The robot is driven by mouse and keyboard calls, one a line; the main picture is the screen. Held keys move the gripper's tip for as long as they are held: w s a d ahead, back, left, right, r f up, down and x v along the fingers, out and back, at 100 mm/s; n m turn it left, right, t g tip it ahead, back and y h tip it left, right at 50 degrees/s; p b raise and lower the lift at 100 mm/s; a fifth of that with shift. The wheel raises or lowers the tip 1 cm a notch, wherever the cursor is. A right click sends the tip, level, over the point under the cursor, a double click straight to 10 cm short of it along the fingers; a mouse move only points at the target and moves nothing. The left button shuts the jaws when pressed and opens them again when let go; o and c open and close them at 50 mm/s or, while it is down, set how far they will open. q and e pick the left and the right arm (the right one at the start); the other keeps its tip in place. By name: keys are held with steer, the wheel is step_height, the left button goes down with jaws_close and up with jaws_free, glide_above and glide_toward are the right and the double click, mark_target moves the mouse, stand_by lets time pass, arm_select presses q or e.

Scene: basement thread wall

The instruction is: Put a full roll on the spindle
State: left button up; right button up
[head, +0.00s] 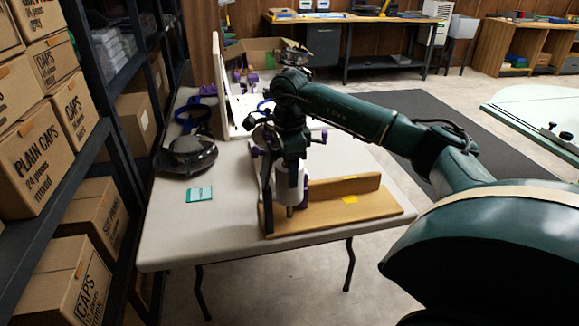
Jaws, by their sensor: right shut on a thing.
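My right gripper (290,160) points down over the front of the table, shut on a white roll (286,192). The roll hangs upright, with a narrow grey-brown end showing below it. It is in front of a wooden stand (375,204) with a low back board and yellow labels. The gripper and roll cover the stand's left part. I cannot tell a spindle apart there, or whether the roll touches the stand. My left gripper is not in view.
The pale table (190,235) also holds a teal card (199,194), a dark cap-like object (186,155), a blue ring-shaped item (192,117) and an open cardboard box (262,52). Shelves with boxes (92,217) crowd the left side. The table's front left is clear.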

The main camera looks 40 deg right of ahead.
steer(key=shift+f, duration=0.25)
stand_by(0.3)
steer(key=shift+f, duration=0.1)
steer(key=shift+f+b, duration=1.1)
steer(key=shift+f, duration=0.55)
steer(key=o, duration=1.1)
